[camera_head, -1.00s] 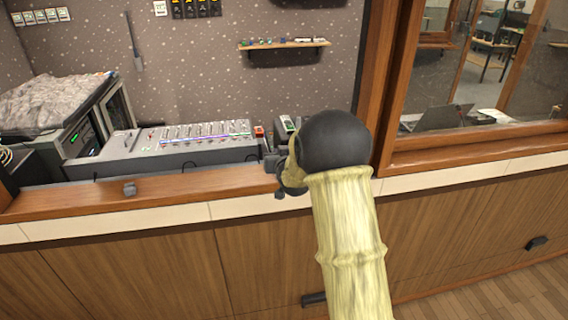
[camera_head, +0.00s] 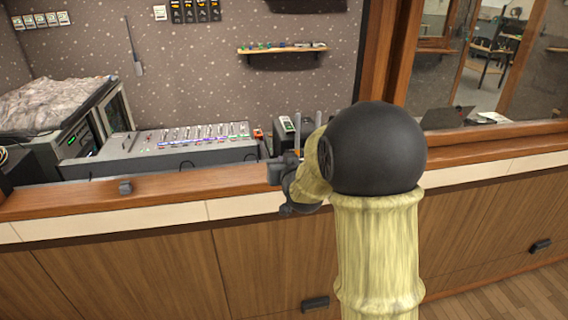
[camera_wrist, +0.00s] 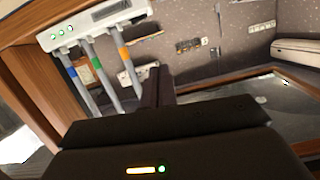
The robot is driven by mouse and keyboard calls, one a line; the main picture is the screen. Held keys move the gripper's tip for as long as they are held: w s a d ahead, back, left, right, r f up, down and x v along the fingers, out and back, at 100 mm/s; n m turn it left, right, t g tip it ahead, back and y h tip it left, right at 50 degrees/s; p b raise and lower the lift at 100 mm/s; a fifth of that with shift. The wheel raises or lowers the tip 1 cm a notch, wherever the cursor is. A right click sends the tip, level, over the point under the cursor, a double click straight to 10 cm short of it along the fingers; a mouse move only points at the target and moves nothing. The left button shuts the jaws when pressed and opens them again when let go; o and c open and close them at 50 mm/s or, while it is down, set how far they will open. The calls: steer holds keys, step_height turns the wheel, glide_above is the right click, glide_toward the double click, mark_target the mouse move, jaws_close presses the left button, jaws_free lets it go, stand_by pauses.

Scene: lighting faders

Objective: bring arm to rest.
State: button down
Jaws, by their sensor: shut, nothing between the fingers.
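My arm, pale yellow with a large black joint, rises in front of the counter in the head view. My gripper (camera_head: 274,171) is a dark shape at the arm's left end, just over the wooden ledge (camera_head: 150,200). In the wrist view the fingers (camera_wrist: 158,86) are together with nothing between them. The lighting fader desk (camera_head: 170,146) lies to the left of my gripper, apart from it. Part of the area behind the arm is hidden.
A grey-white box (camera_wrist: 97,22) with grey sticks bearing coloured bands is close by in the wrist view. A window frame (camera_head: 378,60) stands behind the arm. A rack unit (camera_head: 75,140) is at the far left. The floor (camera_head: 520,300) is clear at lower right.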

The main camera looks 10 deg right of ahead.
steer(key=s+f+g, duration=0.4)
steer(key=s, duration=0.5)
steer(key=s+a+f+g, duration=0.1)
steer(key=s+f+g, duration=0.3)
steer(key=s, duration=0.6)
steer(key=s+f+n+g, duration=0.1)
steer(key=s+f+g, duration=0.3)
steer(key=s, duration=0.6)
steer(key=shift+s+a+f+g, duration=0.15)
steer(key=shift+a+f+g, duration=0.15)
steer(key=shift+a+f, duration=0.05)
